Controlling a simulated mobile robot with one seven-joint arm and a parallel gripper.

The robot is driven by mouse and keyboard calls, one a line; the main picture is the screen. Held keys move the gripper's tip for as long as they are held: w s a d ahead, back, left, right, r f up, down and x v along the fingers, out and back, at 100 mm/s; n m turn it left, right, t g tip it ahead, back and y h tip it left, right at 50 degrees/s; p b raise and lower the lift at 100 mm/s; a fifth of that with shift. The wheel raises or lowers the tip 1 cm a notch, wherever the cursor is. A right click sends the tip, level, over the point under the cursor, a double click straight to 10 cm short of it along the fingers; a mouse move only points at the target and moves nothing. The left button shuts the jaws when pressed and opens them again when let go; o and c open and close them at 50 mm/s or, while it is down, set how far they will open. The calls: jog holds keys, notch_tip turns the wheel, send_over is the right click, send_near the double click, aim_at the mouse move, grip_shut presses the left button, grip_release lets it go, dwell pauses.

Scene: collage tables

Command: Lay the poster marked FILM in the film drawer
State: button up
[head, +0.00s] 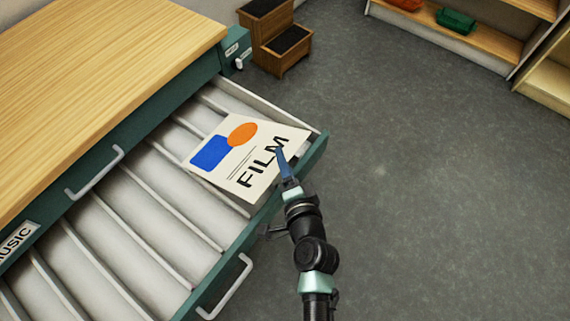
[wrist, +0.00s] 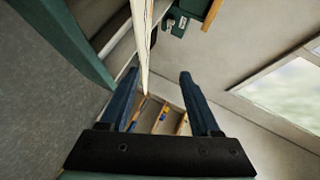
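The poster marked FILM (head: 222,160), cream with a blue rectangle and an orange ellipse, is over the far end of an open green drawer (head: 119,240) with pale dividers. Its right corner is close to the drawer's front wall; I cannot tell how much of it rests on the dividers. My gripper (head: 280,152) is at the poster's lower right edge, with a blue finger over the lettering. In the wrist view my gripper (wrist: 159,74) has its fingers wide apart. The poster (wrist: 142,40) shows edge-on between them, nearer the left finger. The open drawer's label is not visible.
A wood-topped cabinet (head: 90,70) stands above the drawer, with a MUSIC label (head: 18,241) on its front. A wooden step stool (head: 275,45) stands beyond it. Shelves (head: 465,40) are at the upper right. The grey floor (head: 430,190) on the right is clear.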

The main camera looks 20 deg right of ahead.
notch_tip(320, 180, up, 6)
jog(key=s+d+p, duration=0.1)
jog(key=s+p, duration=0.1)
jog(key=p, duration=0.2)
jog(key=shift+d+p, duration=0.3)
jog(key=shift+r, duration=0.1)
dwell(0.6)
